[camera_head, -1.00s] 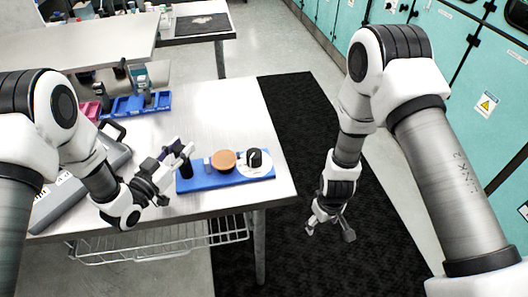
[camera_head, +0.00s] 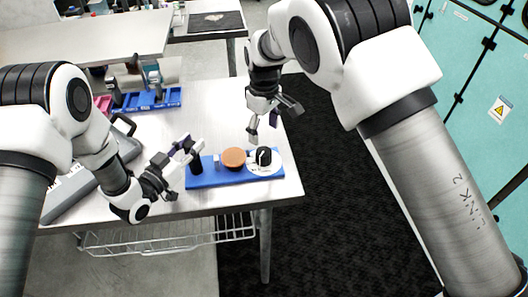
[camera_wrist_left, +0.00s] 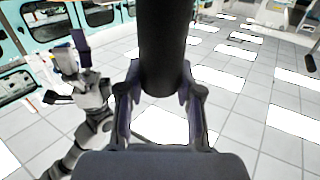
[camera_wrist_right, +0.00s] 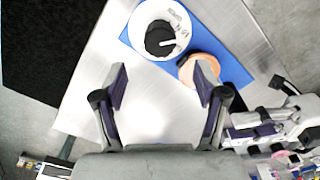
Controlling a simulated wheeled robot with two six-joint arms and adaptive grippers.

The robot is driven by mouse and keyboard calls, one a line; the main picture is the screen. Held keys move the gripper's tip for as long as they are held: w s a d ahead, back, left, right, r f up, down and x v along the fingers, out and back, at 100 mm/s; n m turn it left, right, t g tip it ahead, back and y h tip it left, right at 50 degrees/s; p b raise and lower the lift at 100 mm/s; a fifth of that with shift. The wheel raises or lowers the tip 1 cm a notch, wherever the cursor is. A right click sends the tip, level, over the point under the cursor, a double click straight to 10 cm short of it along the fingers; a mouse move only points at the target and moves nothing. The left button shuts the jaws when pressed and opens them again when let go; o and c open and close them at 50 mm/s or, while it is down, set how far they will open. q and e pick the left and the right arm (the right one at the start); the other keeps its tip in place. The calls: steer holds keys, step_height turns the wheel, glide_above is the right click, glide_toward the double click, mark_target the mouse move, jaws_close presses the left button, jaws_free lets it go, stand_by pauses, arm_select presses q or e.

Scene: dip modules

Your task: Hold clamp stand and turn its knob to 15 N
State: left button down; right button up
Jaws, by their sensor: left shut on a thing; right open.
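The clamp stand has a blue base (camera_head: 215,180) on the table's near right part. It carries a black post (camera_head: 196,167), an orange-brown disc (camera_head: 233,158) and a black knob (camera_head: 264,156) on a white dial (camera_head: 277,168). My left gripper (camera_head: 190,150) is shut on the post, which fills its jaws in the left wrist view (camera_wrist_left: 168,50). My right gripper (camera_head: 264,126) is open and empty above the table, behind the knob. In the right wrist view the knob (camera_wrist_right: 159,38) lies beyond the fingertips, with a white pointer line. The dial's marks are too small to read.
The white table (camera_head: 225,105) is clear behind the stand. A grey case with a handle (camera_head: 75,190) lies to the left. A blue tray (camera_head: 150,103) with items stands at the back left. A wire shelf (camera_head: 170,238) hangs below the table's front edge.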

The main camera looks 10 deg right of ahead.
mark_target(263, 152)
step_height(263, 152, down, 9)
steer(key=shift+a, duration=0.1)
steer(key=c, duration=1.1)
